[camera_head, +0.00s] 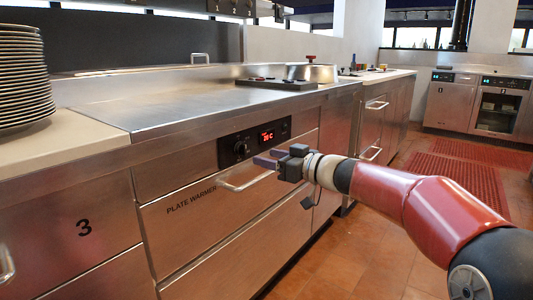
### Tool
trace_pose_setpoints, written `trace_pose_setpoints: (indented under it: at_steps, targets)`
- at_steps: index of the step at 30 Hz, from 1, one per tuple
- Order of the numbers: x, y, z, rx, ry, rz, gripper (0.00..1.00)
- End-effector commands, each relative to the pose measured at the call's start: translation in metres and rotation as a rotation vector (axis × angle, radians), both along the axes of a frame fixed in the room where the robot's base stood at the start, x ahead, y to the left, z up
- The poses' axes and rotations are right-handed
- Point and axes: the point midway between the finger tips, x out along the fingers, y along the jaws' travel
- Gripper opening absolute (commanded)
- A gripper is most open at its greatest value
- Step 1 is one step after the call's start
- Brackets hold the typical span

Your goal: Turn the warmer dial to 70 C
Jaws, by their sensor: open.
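The warmer's black control panel (254,142) is set in the steel counter front, above the drawer marked PLATE WARMER. Its dial (240,148) is a dark round knob at the panel's left. A red lit display (266,136) to the right of the dial appears to read 20 C, but the digits are small. My gripper (268,157) is open and empty in front of the panel's lower right part. Its fingers point left towards the dial and are apart from it. The gripper hides part of the drawer handle's right end.
The plate warmer drawer handle (243,184) sticks out just below the panel. A stack of plates (22,80) stands on the left counter. A lidded steel pan (312,73) sits on the countertop. The tiled floor (345,250) beside the counter is clear.

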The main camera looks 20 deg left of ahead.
Motion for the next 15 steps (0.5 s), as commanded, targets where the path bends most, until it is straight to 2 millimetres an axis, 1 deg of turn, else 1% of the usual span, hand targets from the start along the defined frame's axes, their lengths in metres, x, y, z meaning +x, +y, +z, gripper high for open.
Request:
trace_pose_setpoints:
  at_steps: [1, 5, 15]
  targets:
    - [0.005, 0.002, -0.001, 0.016, -0.012, -0.002, 0.52]
    - [0.011, 0.012, 0.003, 0.029, -0.025, -0.003, 0.52]
    - [0.031, 0.06, 0.004, 0.027, -0.023, -0.003, 0.52]
